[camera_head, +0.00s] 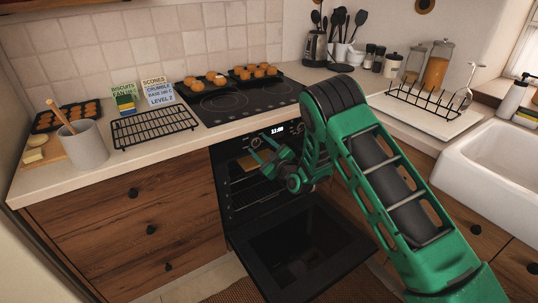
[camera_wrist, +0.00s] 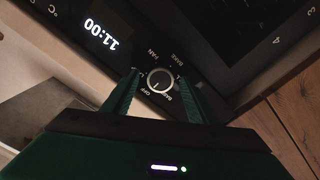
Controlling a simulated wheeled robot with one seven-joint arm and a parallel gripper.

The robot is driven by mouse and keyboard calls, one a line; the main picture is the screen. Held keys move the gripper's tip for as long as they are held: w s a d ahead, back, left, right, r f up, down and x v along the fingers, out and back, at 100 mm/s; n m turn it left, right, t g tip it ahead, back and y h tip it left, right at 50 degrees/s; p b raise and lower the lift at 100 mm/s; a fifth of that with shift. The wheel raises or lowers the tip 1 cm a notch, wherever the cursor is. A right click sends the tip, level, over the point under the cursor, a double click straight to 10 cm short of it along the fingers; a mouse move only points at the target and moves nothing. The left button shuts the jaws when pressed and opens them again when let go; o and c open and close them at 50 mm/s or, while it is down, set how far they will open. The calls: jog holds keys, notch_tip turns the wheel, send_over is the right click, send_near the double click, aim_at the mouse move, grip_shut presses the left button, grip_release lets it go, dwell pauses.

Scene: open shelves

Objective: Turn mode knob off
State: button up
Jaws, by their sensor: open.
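The mode knob (camera_wrist: 160,79) is a small round dial with a light rim on the dark oven panel. Its labels include OFF at lower left and FAN and BAKE above. A small pale mark on its face appears to point to the lower left, towards OFF. My gripper (camera_wrist: 157,81) is open, with one green finger on each side of the knob; I cannot tell whether they touch it. In the head view my gripper (camera_head: 266,155) is at the left part of the oven's control panel and partly hides the knob there.
The oven door (camera_head: 300,240) hangs open below my arm. The clock display (camera_head: 278,130) is lit beside the knob. Above are the black cooktop (camera_head: 235,103) with muffin trays, and a wire rack (camera_head: 150,127) on the counter. A white sink (camera_head: 490,160) is at right.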

jog(key=v, duration=0.9)
jog(key=shift+s+d, duration=0.15)
dwell(0.4)
